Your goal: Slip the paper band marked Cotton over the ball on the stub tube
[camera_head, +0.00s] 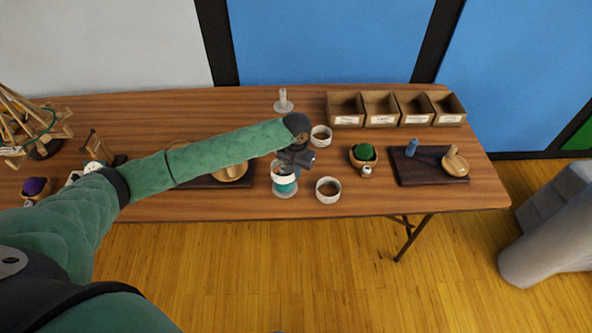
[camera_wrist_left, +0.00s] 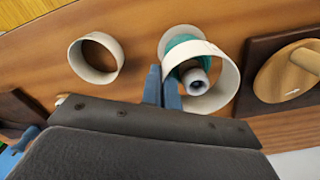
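A teal ball (camera_head: 285,188) sits on a pale stub tube stand at the middle front of the table; in the left wrist view it shows as teal yarn (camera_wrist_left: 180,54) with the grey tube end (camera_wrist_left: 195,82). A white paper band (camera_head: 280,178) surrounds the tube end and the upper part of the ball; its rim also shows in the left wrist view (camera_wrist_left: 226,84). My left gripper (camera_head: 290,163) has its blue-grey fingers (camera_wrist_left: 162,88) closed on the band's wall, one on each side. No marking on the band is readable. My right gripper is out of view.
Two loose white bands stand nearby, one in front right (camera_head: 328,190) and one behind (camera_head: 321,135). An empty tube stand (camera_head: 283,106) is at the back. A bowl with a green ball (camera_head: 363,153), a dark tray (camera_head: 415,177) and labelled boxes (camera_head: 380,120) lie to the right.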

